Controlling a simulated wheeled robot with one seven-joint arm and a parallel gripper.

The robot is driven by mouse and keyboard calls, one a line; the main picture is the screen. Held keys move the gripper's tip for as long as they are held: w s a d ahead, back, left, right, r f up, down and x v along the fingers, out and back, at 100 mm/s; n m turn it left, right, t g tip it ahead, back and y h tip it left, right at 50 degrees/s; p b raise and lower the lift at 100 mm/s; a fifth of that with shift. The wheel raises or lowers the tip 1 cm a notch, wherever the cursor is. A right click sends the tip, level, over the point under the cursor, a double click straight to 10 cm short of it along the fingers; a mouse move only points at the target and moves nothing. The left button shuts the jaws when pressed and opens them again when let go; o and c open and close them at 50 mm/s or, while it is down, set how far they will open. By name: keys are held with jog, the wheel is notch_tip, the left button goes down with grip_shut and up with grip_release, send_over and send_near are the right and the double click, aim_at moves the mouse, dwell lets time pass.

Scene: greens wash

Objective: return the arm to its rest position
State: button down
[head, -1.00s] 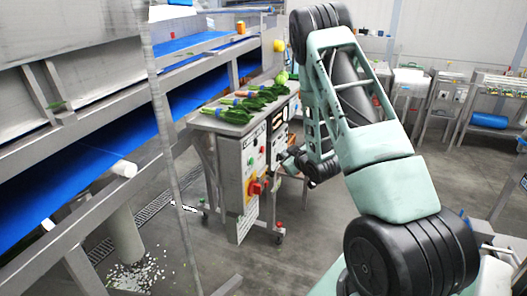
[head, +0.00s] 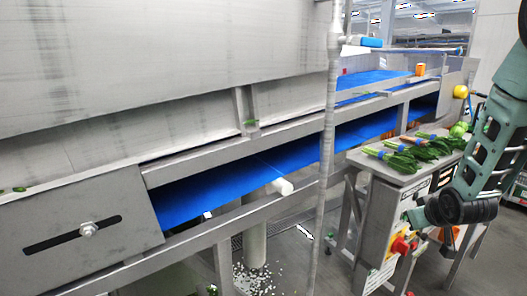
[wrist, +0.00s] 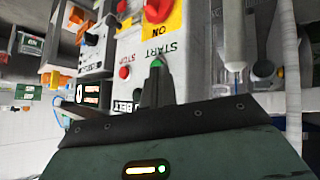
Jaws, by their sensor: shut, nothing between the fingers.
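My gripper (wrist: 157,85) is shut and empty in the wrist view, its fingertips in front of a control panel. A green button (wrist: 157,62) shows right at the tips; I cannot tell whether they touch it. In the head view my arm (head: 490,145) comes in from the right edge, bent down, with its dark wrist (head: 462,207) in front of the control cabinet (head: 378,225). The gripper (head: 415,216) points left at the cabinet there, small and partly hard to make out.
The cabinet carries a red knob on a yellow plate (head: 401,246). Bunches of greens (head: 405,160) lie on its top. A long conveyor with a blue belt (head: 225,185) and steel frame fills the left. A thin upright post (head: 327,130) stands before it.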

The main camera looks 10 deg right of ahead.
jog(key=s+a+r+n+g+y, duration=0.1)
jog(key=s+a+r+n+g, duration=0.1)
jog(key=s+a, duration=0.7)
jog(key=s+a+r+n+g+y, duration=0.1)
jog(key=s+a+r+n+g, duration=0.1)
jog(key=s+a, duration=0.7)
jog(key=s+a+r+n+g+y, duration=0.1)
jog(key=s+a+g, duration=0.4)
jog(key=a, duration=1.2)
jog(key=s+r+n, duration=0.1)
jog(key=s+n, duration=0.1)
jog(key=s, duration=0.2)
jog(key=shift+s+r+n+y, duration=0.15)
jog(key=shift+s+n+y, duration=0.15)
jog(key=shift+s, duration=0.1)
